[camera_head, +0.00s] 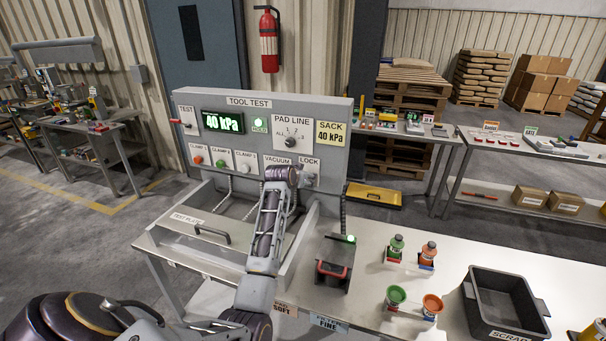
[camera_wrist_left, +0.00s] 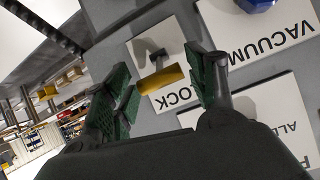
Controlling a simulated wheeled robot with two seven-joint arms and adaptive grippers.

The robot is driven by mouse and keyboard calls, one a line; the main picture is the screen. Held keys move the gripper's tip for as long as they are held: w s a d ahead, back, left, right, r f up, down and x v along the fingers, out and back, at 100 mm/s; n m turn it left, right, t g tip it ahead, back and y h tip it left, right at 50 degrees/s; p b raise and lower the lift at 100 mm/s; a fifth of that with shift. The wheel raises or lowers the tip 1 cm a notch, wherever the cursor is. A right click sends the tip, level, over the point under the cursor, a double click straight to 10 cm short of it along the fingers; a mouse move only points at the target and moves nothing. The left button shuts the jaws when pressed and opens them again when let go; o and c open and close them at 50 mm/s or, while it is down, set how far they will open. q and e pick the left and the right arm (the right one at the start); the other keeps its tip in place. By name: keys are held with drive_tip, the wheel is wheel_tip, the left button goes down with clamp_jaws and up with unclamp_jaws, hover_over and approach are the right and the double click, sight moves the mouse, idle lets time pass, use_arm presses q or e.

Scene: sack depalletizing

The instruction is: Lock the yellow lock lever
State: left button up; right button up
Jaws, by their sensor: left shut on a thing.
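The yellow lock lever (camera_wrist_left: 163,80) shows in the wrist view on its white LOCK plate (camera_wrist_left: 172,58), lying nearly crosswise with a slight tilt. My left gripper (camera_head: 291,177) is at the lower right of the grey tool test panel (camera_head: 240,101), by the LOCK label (camera_head: 308,163). In the wrist view its green-padded fingers stand on either side of the lever, shut on it. In the head view the gripper hides the lever. My right gripper is not in view.
The panel also has clamp buttons (camera_head: 220,163) and a pad line dial (camera_head: 290,142). Below are a test plate tray (camera_head: 187,218) and a box with a red handle (camera_head: 333,270). A scrap bin (camera_head: 503,317) stands right.

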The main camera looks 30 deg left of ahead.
use_arm(q)
drive_tip(key=shift+w+r+p, duration=0.1)
drive_tip(key=shift+r+p, duration=0.1)
drive_tip(key=shift+p, duration=0.4)
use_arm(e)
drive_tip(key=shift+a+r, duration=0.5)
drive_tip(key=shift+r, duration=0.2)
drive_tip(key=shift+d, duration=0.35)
use_arm(q)
drive_tip(key=o, duration=1)
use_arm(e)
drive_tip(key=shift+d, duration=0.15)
use_arm(q)
drive_tip(key=shift+r+v, duration=0.1)
drive_tip(key=shift+v, duration=2.9)
drive_tip(key=shift+r+v, duration=0.15)
drive_tip(key=shift+v, duration=2.8)
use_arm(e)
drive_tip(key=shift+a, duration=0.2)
use_arm(q)
drive_tip(key=shift+w+a, duration=0.1)
